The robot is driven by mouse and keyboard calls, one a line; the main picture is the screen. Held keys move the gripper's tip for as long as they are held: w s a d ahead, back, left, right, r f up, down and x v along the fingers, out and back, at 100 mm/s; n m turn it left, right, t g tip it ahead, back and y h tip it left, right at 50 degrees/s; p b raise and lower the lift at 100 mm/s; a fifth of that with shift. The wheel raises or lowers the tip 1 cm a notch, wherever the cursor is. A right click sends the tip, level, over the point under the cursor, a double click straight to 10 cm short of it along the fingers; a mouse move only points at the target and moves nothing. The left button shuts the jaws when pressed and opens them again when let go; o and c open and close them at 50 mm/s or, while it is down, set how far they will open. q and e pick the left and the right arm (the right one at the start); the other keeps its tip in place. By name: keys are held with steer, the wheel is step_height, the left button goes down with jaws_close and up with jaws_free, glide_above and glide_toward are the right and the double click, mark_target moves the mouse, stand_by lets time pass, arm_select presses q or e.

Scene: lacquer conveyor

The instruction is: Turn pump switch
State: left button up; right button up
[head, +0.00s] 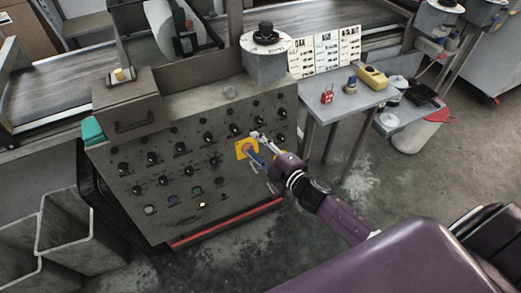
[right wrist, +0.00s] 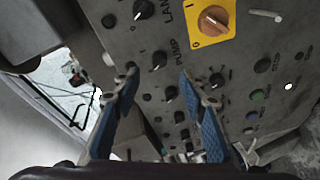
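The grey control panel (head: 170,185) carries rows of black knobs. A yellow plate (head: 241,149) shows beside my right gripper (head: 257,148). In the right wrist view this plate holds an orange-brown rotary switch (right wrist: 212,20). A black knob (right wrist: 159,60) sits beside the printed word PUMP, near the space between my fingertips. My right gripper (right wrist: 156,80) is open, with its blue finger pads apart and nothing between them. The wrist view does not show clearly whether the fingers touch the panel. My left gripper is not in view.
Coloured buttons (head: 172,201) line the panel's lower part, above a red edge strip (head: 228,223). A side table (head: 340,101) right of the panel carries a yellow device (head: 372,77) and a red item (head: 327,97). Metal tubes (head: 80,225) stand at left.

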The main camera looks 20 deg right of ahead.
steer(key=shift+v, duration=1.35)
steer(key=s+d+f+m+g+h, duration=0.1)
steer(key=s+d+f+m+g, duration=0.3)
steer(key=f, duration=0.6)
steer(key=s+a+f+m+g+h, duration=0.1)
steer(key=s+f, duration=0.5)
steer(key=f, duration=0.4)
steer(key=s+d+f+m+g+h, duration=0.1)
steer(key=s+d+f+m+g, duration=0.3)
steer(key=f, duration=0.6)
steer(key=s+a+f+m+g, duration=0.1)
steer(key=s+f, duration=0.4)
steer(key=s, duration=0.6)
steer(key=s+a+f+m+g, duration=0.2)
steer(key=s+f, duration=0.4)
steer(key=s, duration=0.6)
steer(key=s+a+f+m+g, duration=0.1)
steer(key=s+a+f, duration=0.3)
steer(key=s, duration=0.7)
steer(key=shift+s+f+m+g+h, duration=0.3)
steer(key=shift+f+m+g, duration=0.1)
steer(key=shift+f+g, duration=0.5)
steer(key=shift+a, duration=0.1)
